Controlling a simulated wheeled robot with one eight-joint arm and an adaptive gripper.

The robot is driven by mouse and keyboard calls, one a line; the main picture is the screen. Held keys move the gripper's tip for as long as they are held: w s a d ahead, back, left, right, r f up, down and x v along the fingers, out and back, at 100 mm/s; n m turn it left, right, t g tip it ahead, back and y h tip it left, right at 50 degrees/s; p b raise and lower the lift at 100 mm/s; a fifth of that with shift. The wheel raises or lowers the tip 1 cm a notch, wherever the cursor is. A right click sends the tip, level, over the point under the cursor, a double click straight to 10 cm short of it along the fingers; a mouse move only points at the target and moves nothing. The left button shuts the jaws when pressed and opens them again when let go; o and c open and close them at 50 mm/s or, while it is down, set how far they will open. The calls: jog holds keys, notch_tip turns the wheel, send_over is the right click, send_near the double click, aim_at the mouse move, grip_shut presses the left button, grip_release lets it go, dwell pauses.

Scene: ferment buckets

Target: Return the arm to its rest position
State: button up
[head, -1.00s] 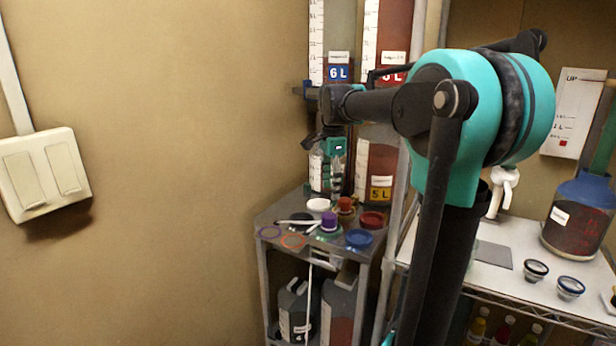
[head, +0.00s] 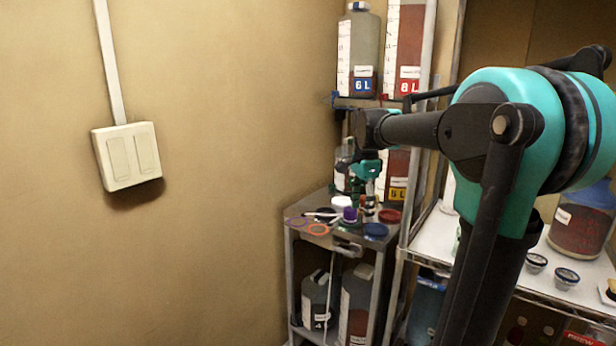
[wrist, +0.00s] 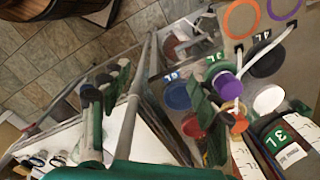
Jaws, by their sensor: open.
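My arm reaches from the right side of the head view toward the corner. My gripper (head: 366,180) hangs at its end, pointing down above the small metal cart (head: 294,208). In the wrist view my gripper (wrist: 152,95) shows its two green and dark fingers spread wide apart, with nothing held between them. Part of the fingers is hard to make out in the head view. On the cart top, below and beside the gripper, are a purple cap (head: 349,214), a blue lid (head: 375,230), a red lid (head: 389,216) and an orange ring (head: 318,229).
Tall containers labelled 6 L (head: 361,50) and 8 L (head: 411,40) stand behind the gripper. A wire shelf (head: 500,280) with a jar (head: 578,230) lies right, close to my arm. Jugs (head: 316,298) sit below the cart top.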

jog(key=s+d+f+n+t, duration=0.1)
jog(key=s+f+n+t, duration=0.1)
jog(key=s+f+n, duration=0.5)
jog(key=s+d+f+n+t, duration=0.1)
jog(key=s+d+f+n, duration=0.1)
jog(key=s+f+n, duration=0.6)
jog(key=s+f, duration=0.6)
jog(key=f, duration=0.2)
jog(key=shift+d+f+t, duration=0.3)
jog(key=shift+t, duration=0.1)
jog(key=shift+c, duration=0.6)
